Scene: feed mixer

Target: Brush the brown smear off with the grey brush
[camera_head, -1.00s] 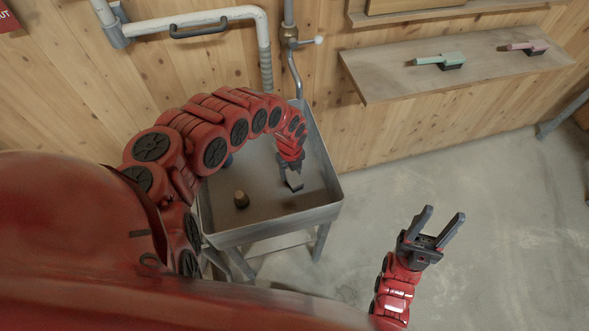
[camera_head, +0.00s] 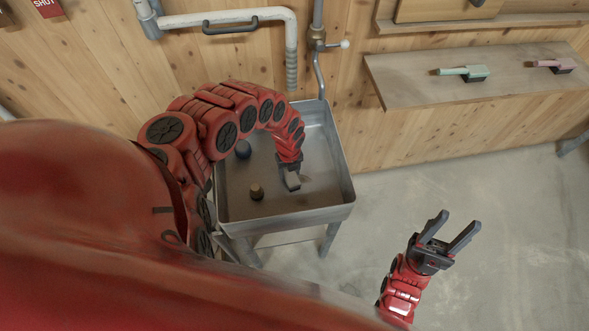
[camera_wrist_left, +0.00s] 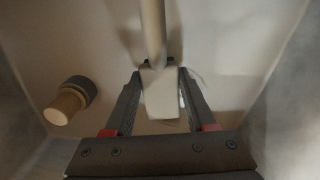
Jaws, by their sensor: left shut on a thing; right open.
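My left gripper (camera_head: 290,168) reaches down into the grey metal basin (camera_head: 335,212). It is shut on the grey brush (camera_head: 292,181), whose pale block shows between the fingers in the left wrist view (camera_wrist_left: 160,95). A pale rod, seemingly its handle, runs up from the block there. I cannot tell whether the brush touches the basin floor. I cannot make out the brown smear in either view; the arm and brush cover part of the floor. My right gripper (camera_head: 459,222) is open and empty over the concrete floor, right of the basin.
A dark stub with a brown top (camera_head: 256,191) stands in the basin, left of the brush. A pipe with a tap (camera_head: 318,45) rises behind the basin. A green-handled brush (camera_head: 463,73) and pink-handled brush (camera_head: 553,66) lie on the shelf (camera_head: 415,90).

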